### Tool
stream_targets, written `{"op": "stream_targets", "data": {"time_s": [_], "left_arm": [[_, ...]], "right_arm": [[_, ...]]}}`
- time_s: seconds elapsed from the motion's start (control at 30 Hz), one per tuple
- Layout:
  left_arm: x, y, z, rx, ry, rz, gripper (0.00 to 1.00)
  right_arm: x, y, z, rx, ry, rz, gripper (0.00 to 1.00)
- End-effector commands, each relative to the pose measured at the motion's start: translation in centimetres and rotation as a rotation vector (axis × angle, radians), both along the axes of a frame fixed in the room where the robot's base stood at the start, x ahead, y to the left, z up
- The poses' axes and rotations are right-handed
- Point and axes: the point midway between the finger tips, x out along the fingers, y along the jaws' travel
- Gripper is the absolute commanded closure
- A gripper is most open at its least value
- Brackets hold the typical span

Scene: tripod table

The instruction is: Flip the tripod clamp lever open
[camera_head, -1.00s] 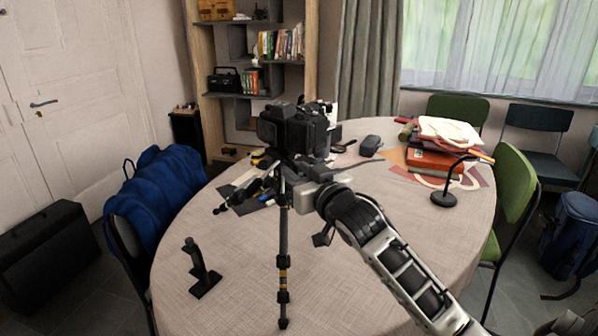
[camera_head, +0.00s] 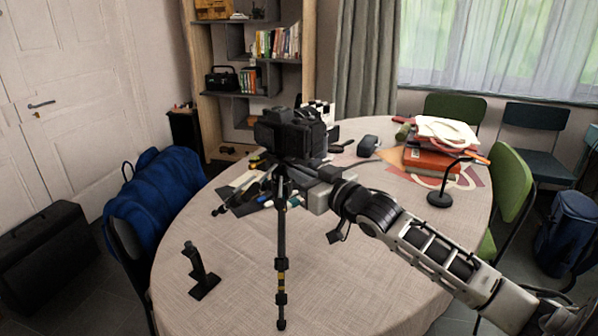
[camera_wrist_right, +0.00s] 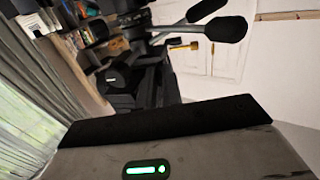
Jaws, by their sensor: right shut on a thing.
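The black camera (camera_head: 284,132) sits on top of the tripod (camera_head: 281,235), which stands upright on the table. My right gripper (camera_head: 304,172) reaches in from the right at the tripod head, just below the camera. It is shut on a small part there, which I take to be the clamp lever; the jaws and tripod head hide it. In the right wrist view, the dark tripod head with its handles (camera_wrist_right: 222,29) is beyond my gripper body. My left gripper is not in view.
The round table (camera_head: 350,265) has a small black stand (camera_head: 199,272) at front left. Tools and cards (camera_head: 245,190) lie behind the tripod. A black desk lamp (camera_head: 441,197) and a red stack (camera_head: 432,160) are at the right.

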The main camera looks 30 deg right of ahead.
Motion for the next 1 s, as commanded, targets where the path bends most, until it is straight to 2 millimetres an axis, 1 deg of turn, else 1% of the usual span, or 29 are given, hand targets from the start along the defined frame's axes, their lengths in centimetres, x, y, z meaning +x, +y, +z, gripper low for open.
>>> {"op": "stream_targets", "data": {"time_s": [0.1,0.47,0.5,0.53,0.57,1.0], "left_arm": [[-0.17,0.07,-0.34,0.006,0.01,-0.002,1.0],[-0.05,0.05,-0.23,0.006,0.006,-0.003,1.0],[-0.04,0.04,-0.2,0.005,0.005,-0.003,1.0],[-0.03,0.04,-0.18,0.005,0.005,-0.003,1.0],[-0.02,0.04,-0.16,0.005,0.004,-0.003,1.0],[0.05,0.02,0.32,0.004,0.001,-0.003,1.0]], "right_arm": [[-0.05,-0.22,-0.02,0.0,0.002,0.03,1.0],[-0.06,-0.33,-0.05,0.005,0.002,0.035,1.0],[-0.06,-0.34,-0.05,0.005,0.002,0.035,0.82],[-0.06,-0.34,-0.05,0.005,0.002,0.035,0.73],[-0.06,-0.34,-0.04,0.005,0.002,0.035,0.71],[-0.18,-0.19,0.04,0.004,0.003,0.04,0.71]]}}
